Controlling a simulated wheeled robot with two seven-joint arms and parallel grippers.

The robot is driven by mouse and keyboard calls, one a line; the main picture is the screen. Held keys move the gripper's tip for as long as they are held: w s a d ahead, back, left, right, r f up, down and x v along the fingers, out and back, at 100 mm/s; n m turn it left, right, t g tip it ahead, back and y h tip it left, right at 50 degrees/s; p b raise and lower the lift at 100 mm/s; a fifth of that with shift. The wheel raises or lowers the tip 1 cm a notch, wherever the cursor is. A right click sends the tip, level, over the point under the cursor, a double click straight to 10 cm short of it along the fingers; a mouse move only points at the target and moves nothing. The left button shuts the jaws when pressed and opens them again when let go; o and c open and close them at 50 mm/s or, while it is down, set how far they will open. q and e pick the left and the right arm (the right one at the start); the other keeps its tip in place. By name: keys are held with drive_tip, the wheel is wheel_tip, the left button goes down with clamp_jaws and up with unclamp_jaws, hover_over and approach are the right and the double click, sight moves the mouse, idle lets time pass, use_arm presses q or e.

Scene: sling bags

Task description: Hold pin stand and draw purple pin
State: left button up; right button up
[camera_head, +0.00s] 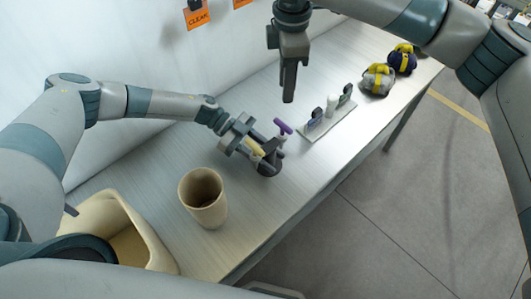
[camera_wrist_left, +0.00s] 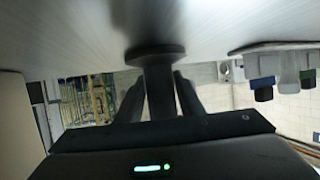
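The dark pin stand (camera_head: 268,168) stands on the table in the head view, with a round base. A purple pin (camera_head: 283,126) and a pale yellow pin (camera_head: 255,147) show at its top. My left gripper (camera_head: 262,153) is at the stand. In the left wrist view, the stand's dark post (camera_wrist_left: 158,90) lies between its two fingers, which appear to press against both sides, near the round base (camera_wrist_left: 155,53). My right gripper (camera_head: 288,98) points down above the table, behind the purple pin and apart from it. Its fingers overlap in this view, so its opening is unclear.
A beige cup (camera_head: 203,215) stands left of the stand, near a beige bin (camera_head: 158,245). A light tray (camera_head: 335,120) with upright items lies to the right. A grey-yellow bag (camera_head: 377,80) and a navy-yellow bag (camera_head: 402,60) sit farther back. A wall borders the table's far side.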

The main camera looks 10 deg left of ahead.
use_arm(q)
drive_tip(key=c, duration=0.8)
use_arm(e)
drive_tip(key=shift+o, duration=0.2)
drive_tip(key=shift+f, duration=0.1)
drive_tip(key=m, duration=1.1)
hover_over(283, 124)
wheel_tip(283, 124, down, 5)
drive_tip(key=shift+f, duration=0.15)
drive_tip(key=shift+f, duration=4.3)
